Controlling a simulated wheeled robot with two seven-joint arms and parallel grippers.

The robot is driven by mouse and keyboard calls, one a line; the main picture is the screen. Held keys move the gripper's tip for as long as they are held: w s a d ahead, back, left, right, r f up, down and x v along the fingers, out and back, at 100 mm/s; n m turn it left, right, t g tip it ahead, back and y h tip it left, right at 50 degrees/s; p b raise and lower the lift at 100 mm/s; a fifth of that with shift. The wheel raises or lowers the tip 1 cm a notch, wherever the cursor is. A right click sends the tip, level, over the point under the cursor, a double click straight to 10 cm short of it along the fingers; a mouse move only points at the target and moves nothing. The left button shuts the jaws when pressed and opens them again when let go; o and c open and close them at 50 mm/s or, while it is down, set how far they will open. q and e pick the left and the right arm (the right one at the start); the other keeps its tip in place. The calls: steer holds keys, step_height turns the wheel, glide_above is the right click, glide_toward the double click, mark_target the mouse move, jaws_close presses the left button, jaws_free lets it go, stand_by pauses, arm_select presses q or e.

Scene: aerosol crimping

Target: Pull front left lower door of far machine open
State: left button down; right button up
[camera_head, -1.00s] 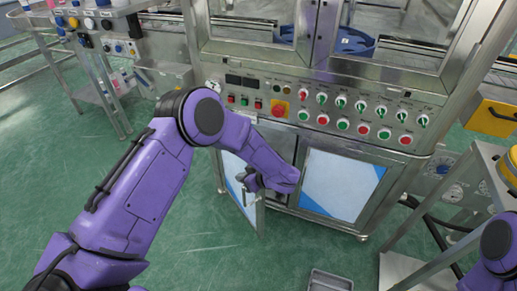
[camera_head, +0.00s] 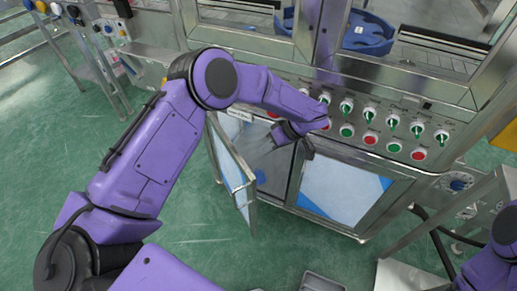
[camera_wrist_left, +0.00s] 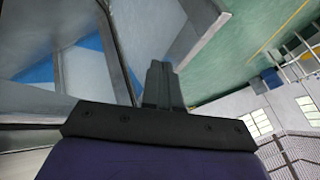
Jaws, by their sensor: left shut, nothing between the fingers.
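The front left lower door (camera_head: 231,168) of the machine stands open in the head view, swung outward from its left side. It has a pale panel in a metal frame, and the cabinet opening shows to its right. My left gripper (camera_head: 272,141) is in front of the upper part of this opening, to the right of the door and apart from its free edge. Its dark fingers are shut and empty; they also show together in the left wrist view (camera_wrist_left: 160,82). My forearm hides part of the door's top. My right gripper is out of view.
The closed right lower door (camera_head: 340,190) is beside the opening. A panel of knobs and buttons (camera_head: 385,130) runs above it. A small grey tray (camera_head: 322,283) lies on the green floor, which is clear in front of the open door.

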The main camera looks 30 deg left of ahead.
arm_select(q)
steer(key=x, duration=0.9)
steer(key=shift+a+f+p, duration=0.25)
steer(key=shift+f+p, duration=0.05)
steer(key=shift+s, duration=0.1)
